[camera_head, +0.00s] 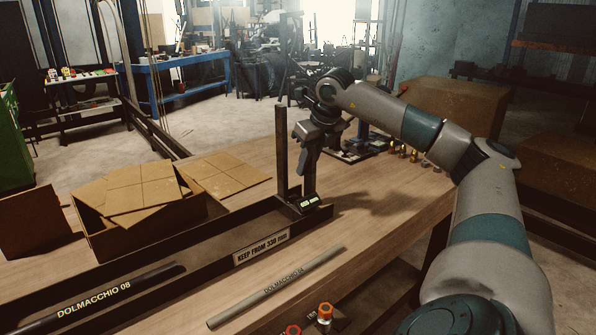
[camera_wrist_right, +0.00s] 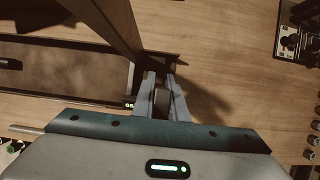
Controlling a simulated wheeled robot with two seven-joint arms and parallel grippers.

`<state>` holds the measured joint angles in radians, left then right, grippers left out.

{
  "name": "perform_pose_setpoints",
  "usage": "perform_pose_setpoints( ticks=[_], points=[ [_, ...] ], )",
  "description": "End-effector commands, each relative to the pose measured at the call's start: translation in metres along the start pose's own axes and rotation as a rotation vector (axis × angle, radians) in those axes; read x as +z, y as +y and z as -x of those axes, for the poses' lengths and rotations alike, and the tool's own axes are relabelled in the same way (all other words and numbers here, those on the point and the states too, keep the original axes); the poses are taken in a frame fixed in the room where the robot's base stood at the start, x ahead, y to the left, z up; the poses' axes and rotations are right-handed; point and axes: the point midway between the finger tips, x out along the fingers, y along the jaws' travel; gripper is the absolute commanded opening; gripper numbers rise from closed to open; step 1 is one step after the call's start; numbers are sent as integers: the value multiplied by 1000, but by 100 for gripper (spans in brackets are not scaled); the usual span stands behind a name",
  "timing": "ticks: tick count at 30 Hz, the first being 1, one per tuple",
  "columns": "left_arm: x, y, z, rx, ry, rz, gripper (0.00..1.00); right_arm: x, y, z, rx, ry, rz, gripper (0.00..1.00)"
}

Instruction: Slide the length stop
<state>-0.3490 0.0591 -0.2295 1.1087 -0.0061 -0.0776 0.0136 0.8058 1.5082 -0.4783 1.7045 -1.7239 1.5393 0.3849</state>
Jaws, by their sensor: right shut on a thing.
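The length stop (camera_head: 282,150) is a dark upright metal piece at the right end of a long dark trough (camera_head: 200,262). A small lit display (camera_head: 310,201) sits at its foot. My right gripper (camera_head: 307,158) points down at the stop's right side. In the right wrist view its fingers (camera_wrist_right: 162,82) are shut on a dark part of the stop, mostly hidden between them. The stop's tall plate (camera_wrist_right: 108,25) stands just left of the fingers there, and the display (camera_wrist_right: 129,103) shows beside them. My left gripper is out of view.
A label (camera_head: 262,247) on the trough reads "KEEP FROM 330 mm". A black hose (camera_head: 120,294) lies in the trough; a grey hose (camera_head: 280,288) lies on the table in front. A cardboard box (camera_head: 140,225) stands behind the trough. Small brass fittings (camera_head: 413,156) stand at the right edge.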

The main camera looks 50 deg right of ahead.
Motion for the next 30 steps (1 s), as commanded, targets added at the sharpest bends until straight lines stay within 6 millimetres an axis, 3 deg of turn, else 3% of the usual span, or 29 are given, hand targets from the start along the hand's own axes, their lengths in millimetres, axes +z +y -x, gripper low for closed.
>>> perform_pose_setpoints(
  ticks=[8, 9, 11, 12, 23, 30],
  points=[
    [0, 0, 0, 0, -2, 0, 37, 1, -1, 1, 0, -4, -1, 0],
    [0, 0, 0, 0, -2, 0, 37, 1, -1, 1, 0, -4, -1, 15],
    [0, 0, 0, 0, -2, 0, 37, 1, 0, 1, 0, -3, 0, 29],
    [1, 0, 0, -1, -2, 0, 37, 1, 0, 0, 0, -3, 0, 31],
    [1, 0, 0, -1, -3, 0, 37, 0, 0, 2, 1, -1, 0, 31],
    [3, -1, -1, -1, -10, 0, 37, 1, 0, 20, 2, -2, 1, 31]
  ],
)
